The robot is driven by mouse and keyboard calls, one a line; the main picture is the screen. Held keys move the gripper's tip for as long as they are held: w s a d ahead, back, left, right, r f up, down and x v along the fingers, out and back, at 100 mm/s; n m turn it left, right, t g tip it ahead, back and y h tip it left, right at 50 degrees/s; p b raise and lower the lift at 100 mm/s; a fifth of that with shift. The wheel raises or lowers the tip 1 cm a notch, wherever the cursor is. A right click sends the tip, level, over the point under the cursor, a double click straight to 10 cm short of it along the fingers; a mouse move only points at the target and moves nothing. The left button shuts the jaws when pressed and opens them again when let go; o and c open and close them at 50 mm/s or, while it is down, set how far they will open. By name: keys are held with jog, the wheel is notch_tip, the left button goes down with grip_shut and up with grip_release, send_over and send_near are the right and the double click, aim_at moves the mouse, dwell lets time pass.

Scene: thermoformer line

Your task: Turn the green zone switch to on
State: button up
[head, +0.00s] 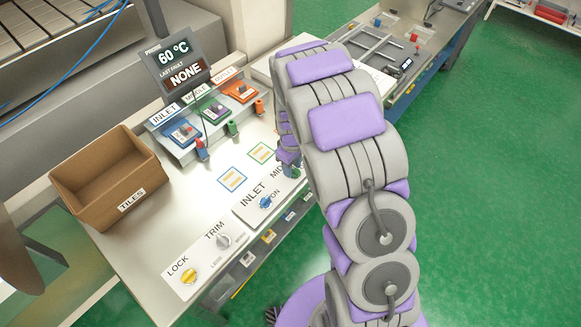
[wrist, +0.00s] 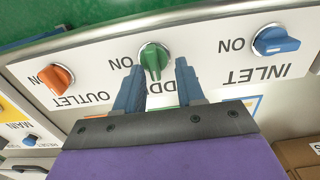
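The green zone switch (wrist: 153,60) is a green knob on a white label strip. It shows upside down in the wrist view, with ON printed beside it and the MIDDLE label partly covered by my fingers. Its grip ridge runs roughly up and down in that view. My gripper (wrist: 158,68) is open, with one blue finger on each side of the knob's near end. A gap shows on both sides, and I cannot tell whether a finger touches. In the head view my arm hides the green knob, and my gripper (head: 288,157) shows only partly.
The blue INLET knob (wrist: 275,40) and orange OUTLET knob (wrist: 56,79) flank the green one. In the head view, the yellow LOCK knob (head: 189,276), white TRIM knob (head: 223,240), cardboard TILES box (head: 105,172) and display (head: 178,64) share the bench.

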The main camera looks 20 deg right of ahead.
jog(key=shift+d+f, duration=0.25)
jog(key=shift+d, duration=0.3)
jog(key=shift+d+f, duration=0.25)
jog(key=shift+d, duration=0.25)
jog(key=shift+a, duration=1)
jog(key=shift+c, duration=1.3)
jog(key=shift+a, duration=0.1)
jog(key=shift+c, duration=1.5)
jog(key=shift+d, duration=0.5)
grip_shut()
